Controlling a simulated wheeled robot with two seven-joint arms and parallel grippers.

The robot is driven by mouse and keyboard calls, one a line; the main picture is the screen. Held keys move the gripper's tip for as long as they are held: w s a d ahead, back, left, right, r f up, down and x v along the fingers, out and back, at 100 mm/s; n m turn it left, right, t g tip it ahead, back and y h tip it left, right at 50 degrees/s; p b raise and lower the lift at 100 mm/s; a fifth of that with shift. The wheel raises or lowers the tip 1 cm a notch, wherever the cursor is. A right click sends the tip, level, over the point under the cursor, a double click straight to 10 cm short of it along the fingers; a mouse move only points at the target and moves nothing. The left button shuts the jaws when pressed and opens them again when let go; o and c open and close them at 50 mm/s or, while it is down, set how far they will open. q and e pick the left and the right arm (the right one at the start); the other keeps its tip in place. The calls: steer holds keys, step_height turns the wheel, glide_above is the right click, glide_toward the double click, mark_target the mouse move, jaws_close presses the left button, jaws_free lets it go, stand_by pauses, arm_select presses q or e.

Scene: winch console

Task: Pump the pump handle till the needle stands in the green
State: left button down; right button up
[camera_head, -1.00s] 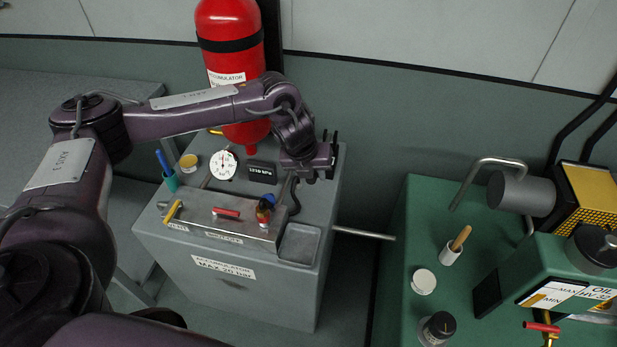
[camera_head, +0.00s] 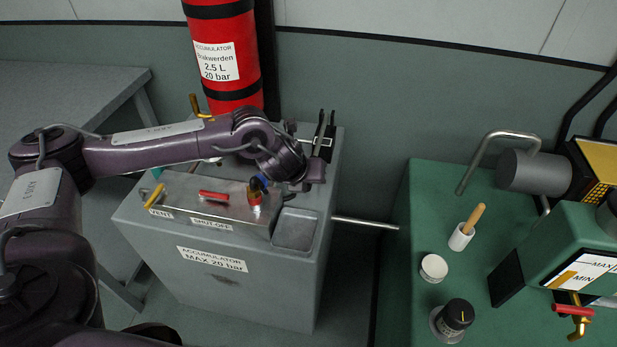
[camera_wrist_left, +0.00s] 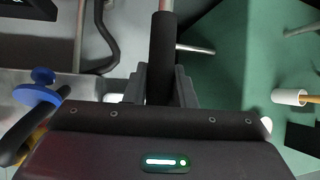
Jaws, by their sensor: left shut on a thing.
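The pump handle shows in the left wrist view as an upright rod with a black grip (camera_wrist_left: 163,40). My left gripper (camera_wrist_left: 160,78) is shut on that grip, one finger on each side. In the head view my left gripper (camera_head: 326,122) is over the back right of the grey accumulator console (camera_head: 235,285), and the handle is hard to tell from the fingers. The gauge with the needle is hidden behind my left arm, so I cannot read it. My right gripper is not in view.
The red accumulator bottle (camera_head: 222,60) stands behind the console. A pipe (camera_head: 365,223) runs right to a green bench (camera_head: 400,290).

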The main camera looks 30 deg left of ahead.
arm_select(q)
steer(key=shift+s+f, duration=0.1)
steer(key=shift+f, duration=0.05)
steer(key=c, duration=1.3)
jaws_free()
steer(key=shift+c, duration=0.2)
steer(key=shift+o, duration=0.7)
steer(key=v, duration=0.8)
steer(key=shift+p, duration=0.4)
